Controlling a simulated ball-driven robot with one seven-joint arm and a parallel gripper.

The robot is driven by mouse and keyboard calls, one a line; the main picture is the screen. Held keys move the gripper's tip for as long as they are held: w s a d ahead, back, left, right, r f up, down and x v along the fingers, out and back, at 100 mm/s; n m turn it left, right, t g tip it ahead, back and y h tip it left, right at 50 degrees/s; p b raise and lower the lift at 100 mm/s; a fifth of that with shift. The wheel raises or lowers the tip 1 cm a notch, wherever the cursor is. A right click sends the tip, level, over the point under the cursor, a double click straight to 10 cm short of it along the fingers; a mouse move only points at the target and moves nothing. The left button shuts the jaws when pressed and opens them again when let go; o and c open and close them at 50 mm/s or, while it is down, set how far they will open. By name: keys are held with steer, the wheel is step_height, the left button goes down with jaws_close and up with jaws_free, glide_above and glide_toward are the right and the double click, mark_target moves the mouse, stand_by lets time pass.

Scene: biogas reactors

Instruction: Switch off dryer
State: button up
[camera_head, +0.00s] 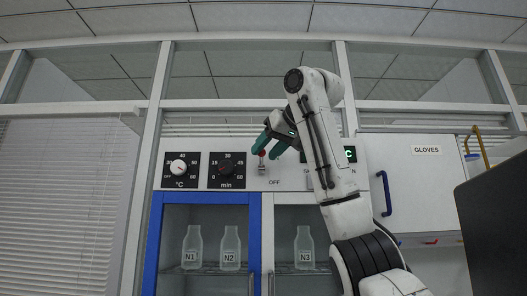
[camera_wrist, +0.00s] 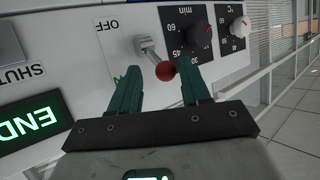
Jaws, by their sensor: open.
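The dryer's white control panel (camera_head: 300,180) runs above the glass doors. On it is a metal toggle switch (camera_head: 262,168) with a red ball tip, with the label OFF at its lower right. My gripper (camera_head: 266,152), with green fingers, is at the switch and partly overlaps it. In the wrist view the switch lever (camera_wrist: 147,45) sticks out from the panel towards my gripper (camera_wrist: 160,72). The OFF label (camera_wrist: 108,25) is left of the lever there.
A temperature dial (camera_head: 179,168) and a minute dial (camera_head: 227,168) sit left of the switch. A lit green END display (camera_wrist: 35,123) is on the panel. Bottles (camera_head: 231,250) stand behind the doors. A GLOVES cabinet (camera_head: 425,180) with a blue handle is at right.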

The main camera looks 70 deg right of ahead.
mark_target(261, 160)
steer(key=shift+x, duration=1.1)
steer(key=c, duration=0.7)
